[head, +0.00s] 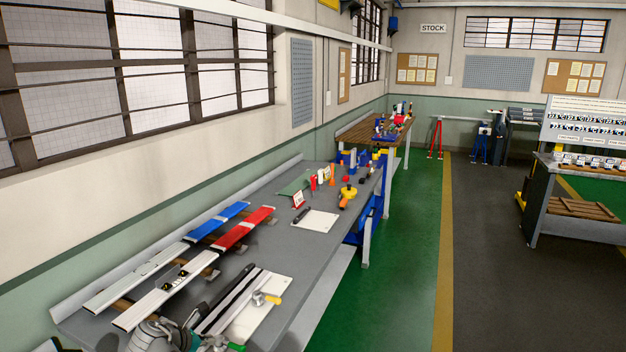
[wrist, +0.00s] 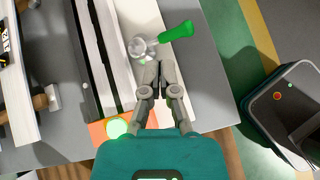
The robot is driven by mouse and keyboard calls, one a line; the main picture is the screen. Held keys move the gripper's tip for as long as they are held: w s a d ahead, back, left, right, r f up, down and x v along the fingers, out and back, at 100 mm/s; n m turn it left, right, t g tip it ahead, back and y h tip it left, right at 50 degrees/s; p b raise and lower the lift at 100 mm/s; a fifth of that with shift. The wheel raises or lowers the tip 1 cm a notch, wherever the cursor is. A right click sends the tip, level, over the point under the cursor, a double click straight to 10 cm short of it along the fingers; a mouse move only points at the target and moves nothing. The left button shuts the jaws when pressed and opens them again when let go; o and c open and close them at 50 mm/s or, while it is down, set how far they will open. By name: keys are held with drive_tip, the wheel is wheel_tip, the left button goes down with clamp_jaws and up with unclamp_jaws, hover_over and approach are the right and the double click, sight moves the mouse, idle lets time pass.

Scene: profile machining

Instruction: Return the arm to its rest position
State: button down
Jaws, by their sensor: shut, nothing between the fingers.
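My gripper (wrist: 158,82) shows in the wrist view with its two grey fingers together and nothing between them. It points over the workbench, above a pale bar. A green handle (wrist: 175,32) on a silvery round fitting lies just beyond the fingertips; I cannot tell the height between them. A round green light (wrist: 116,128) on an orange plate sits left of the fingers. No rest position is marked in either view.
The long grey workbench (head: 255,205) carries white profiles (head: 165,288), a blue profile (head: 217,221), a red profile (head: 244,228) and small tools. A dark bin-like box (wrist: 285,115) stands beside the bench in the wrist view. The green floor (head: 400,265) right of the bench is clear.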

drive_tip(key=w+d+f+m+g+b, duration=0.1)
drive_tip(key=d+f+m+g, duration=0.4)
drive_tip(key=d, duration=0.7)
drive_tip(key=w+d+f+m+b, duration=0.1)
drive_tip(key=d+f+m+b, duration=0.15)
drive_tip(key=d+m, duration=0.75)
drive_tip(key=s+d+f+m+g+y+b, duration=0.1)
drive_tip(key=s+d+m, duration=0.1)
drive_tip(key=d+m, duration=0.2)
drive_tip(key=s+d+f+m+g+y, duration=0.1)
drive_tip(key=s+d+f+m+y, duration=0.1)
drive_tip(key=d, duration=0.8)
drive_tip(key=s+d+f+m+g+y+b, duration=0.1)
drive_tip(key=s+d+f+m, duration=0.1)
drive_tip(key=s+d+m, duration=0.2)
drive_tip(key=shift+d+m+y+b, duration=0.35)
drive_tip(key=shift+d+m, duration=0.85)
drive_tip(key=shift+d, duration=0.6)
